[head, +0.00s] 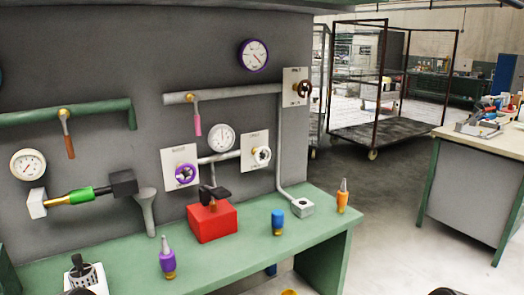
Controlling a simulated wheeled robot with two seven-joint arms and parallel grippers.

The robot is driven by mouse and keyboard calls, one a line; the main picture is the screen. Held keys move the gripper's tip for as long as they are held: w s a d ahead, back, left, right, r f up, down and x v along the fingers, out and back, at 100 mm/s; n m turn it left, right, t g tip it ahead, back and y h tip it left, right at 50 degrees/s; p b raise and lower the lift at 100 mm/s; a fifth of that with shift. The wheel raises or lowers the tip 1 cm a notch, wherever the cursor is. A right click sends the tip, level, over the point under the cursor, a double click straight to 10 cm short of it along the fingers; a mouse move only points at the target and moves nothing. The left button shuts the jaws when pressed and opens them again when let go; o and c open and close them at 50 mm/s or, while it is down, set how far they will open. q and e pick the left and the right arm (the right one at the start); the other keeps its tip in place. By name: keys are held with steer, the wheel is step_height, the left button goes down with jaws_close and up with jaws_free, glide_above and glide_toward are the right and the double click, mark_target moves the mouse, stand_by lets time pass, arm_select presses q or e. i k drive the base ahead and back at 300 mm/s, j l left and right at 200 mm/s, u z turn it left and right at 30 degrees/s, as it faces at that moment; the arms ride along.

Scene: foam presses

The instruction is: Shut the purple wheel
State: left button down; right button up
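The purple wheel (185,174) is a small round handwheel on a white plate (171,158) on the grey wall panel, above the green bench and left of centre in the head view. No gripper fingers show. Only two dark rounded parts, probably of my arms, peek in at the bottom edge, far from the wheel.
A red box (212,222) with a black handle stands on the green bench (240,255) below the wheel. A purple bottle (167,258), a blue-capped item (278,222) and an orange bottle (342,196) stand there too.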

mark_target(186, 172)
steer(key=u, duration=0.55)
steer(key=i+l+u, duration=0.1)
steer(key=l+u, duration=0.4)
steer(key=l, duration=0.15)
steer(key=l+u, duration=0.5)
steer(key=l, duration=0.5)
steer(key=k+l+u, duration=0.1)
steer(key=l, duration=0.4)
steer(key=k+l, duration=0.1)
steer(key=l, duration=0.4)
